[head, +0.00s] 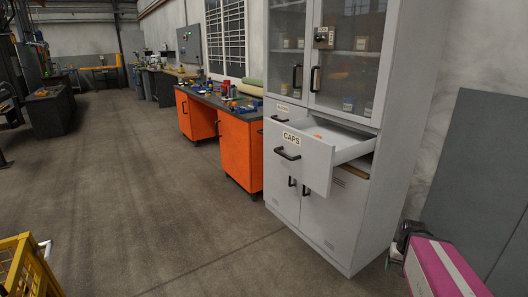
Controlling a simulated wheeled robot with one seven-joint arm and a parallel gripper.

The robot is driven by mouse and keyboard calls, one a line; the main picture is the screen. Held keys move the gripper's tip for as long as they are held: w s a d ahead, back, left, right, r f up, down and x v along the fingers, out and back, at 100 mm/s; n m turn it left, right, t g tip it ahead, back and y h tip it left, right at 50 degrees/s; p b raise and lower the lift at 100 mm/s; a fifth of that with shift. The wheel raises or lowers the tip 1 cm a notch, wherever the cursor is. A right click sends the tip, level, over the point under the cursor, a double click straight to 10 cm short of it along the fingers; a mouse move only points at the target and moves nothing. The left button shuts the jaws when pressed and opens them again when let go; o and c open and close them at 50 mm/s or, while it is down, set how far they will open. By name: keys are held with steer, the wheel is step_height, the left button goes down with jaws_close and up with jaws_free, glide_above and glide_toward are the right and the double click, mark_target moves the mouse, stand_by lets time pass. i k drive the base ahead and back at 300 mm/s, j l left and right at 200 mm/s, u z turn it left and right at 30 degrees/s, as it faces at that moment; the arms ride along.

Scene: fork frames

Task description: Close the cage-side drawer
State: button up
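A tall light-grey cabinet (345,215) stands at right of centre in the head view. Its drawer labelled CAPS (318,157) is pulled well out, with a black bar handle on its front. Its inside is partly visible, with a small orange item near the back. Another drawer front (282,108) with a label and black handle is to the left behind it and looks shut; the CAPS drawer hides part of it. A yellow barred cage (27,268) is at the bottom left corner. My gripper is not in view.
Glass doors (345,58) above and lower doors (314,205) are shut. An orange workbench (240,150) with tools stands left of the cabinet. A pink and white object (440,268) and dark panels (480,170) are at right. The floor (165,200) in front is clear.

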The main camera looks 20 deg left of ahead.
mark_target(292, 147)
steer(key=j+u, duration=0.15)
steer(key=u, duration=0.2)
steer(key=i+j+u, duration=0.15)
steer(key=u, duration=0.2)
steer(key=i+j+u, duration=0.1)
steer(key=u, duration=0.25)
